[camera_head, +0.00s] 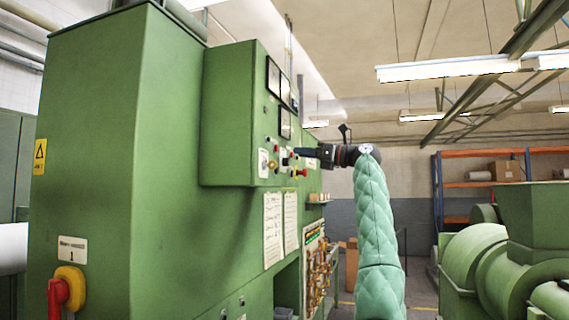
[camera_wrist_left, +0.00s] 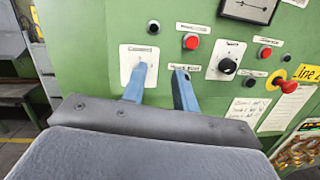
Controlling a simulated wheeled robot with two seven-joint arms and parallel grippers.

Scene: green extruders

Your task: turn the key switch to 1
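The control panel (camera_head: 231,115) is on a green cabinet in the head view. My left gripper (camera_head: 300,152) reaches to its front from the right. In the left wrist view the two blue fingers (camera_wrist_left: 161,72) are apart, with nothing visible between them but panel. The left finger overlaps a white labelled plate (camera_wrist_left: 127,55); it hides the plate's middle, and I cannot tell whether it touches. A black knob on a white plate (camera_wrist_left: 228,66) sits right of the fingers. I cannot tell for sure which one is the key switch. My right gripper is not in view.
Near the fingers are a black button (camera_wrist_left: 153,27), red buttons (camera_wrist_left: 191,42) and a red-and-yellow knob (camera_wrist_left: 286,83). A large red-and-yellow switch (camera_head: 66,288) is on the cabinet's near side. Green machinery (camera_head: 500,255) stands at the right.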

